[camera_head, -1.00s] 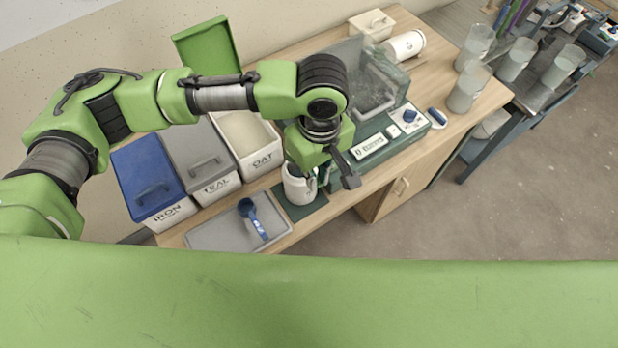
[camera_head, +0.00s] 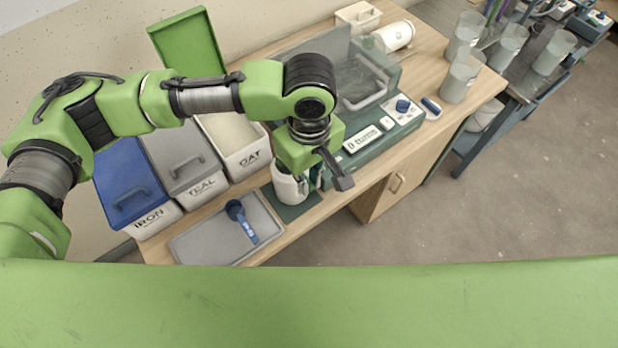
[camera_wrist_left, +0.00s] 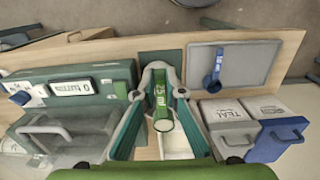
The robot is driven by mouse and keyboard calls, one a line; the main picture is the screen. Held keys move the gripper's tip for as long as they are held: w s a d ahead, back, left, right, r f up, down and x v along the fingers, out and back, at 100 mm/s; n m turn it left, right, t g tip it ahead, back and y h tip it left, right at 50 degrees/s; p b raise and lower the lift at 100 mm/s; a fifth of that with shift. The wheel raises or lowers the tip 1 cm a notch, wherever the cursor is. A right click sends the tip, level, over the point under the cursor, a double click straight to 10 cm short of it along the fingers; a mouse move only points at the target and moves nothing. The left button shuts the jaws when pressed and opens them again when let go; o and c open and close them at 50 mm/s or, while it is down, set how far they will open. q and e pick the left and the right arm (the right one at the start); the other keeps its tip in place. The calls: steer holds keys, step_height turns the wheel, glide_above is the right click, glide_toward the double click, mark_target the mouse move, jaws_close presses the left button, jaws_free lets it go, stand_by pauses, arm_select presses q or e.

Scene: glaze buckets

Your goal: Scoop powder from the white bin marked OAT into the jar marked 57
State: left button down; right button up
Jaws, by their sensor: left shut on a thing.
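The white OAT bin (camera_head: 248,160) stands open, with pale powder inside. It shows partly in the wrist view (camera_wrist_left: 176,146). A white jar (camera_head: 287,188) stands on a dark green mat in front of the bin; I cannot read any number on it. My left gripper (camera_head: 312,180) is above and beside this jar, shut on a green scoop (camera_wrist_left: 160,98) marked 25 ml in the wrist view. My right gripper is not in view.
A grey tray (camera_head: 200,243) holds a blue scoop (camera_head: 239,217). Lidded TEAL (camera_head: 183,158) and IRON (camera_head: 128,187) bins stand left. A green scale-like device (camera_head: 372,150) stands right of the jar. A green lid (camera_head: 187,42) stands upright behind. Another white jar (camera_head: 393,37) lies farther back.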

arm_select(q)
steer(key=shift+f, duration=0.4)
steer(key=shift+r, duration=0.35)
steer(key=shift+p, duration=0.55)
steer(key=g+y+p, duration=0.1)
steer(key=y+p, duration=0.1)
steer(key=p, duration=0.1)
steer(key=shift+w+d, duration=0.1)
steer(key=shift+d, duration=0.05)
steer(key=shift+d+g+y+p, duration=0.1)
steer(key=shift+g+y+p, duration=0.5)
steer(key=shift+p, duration=0.15)
steer(key=shift+w+d+f+g+y, duration=0.1)
steer(key=shift+w+d+g+y, duration=0.05)
steer(key=shift+g+y, duration=0.55)
steer(key=shift+y, duration=0.5)
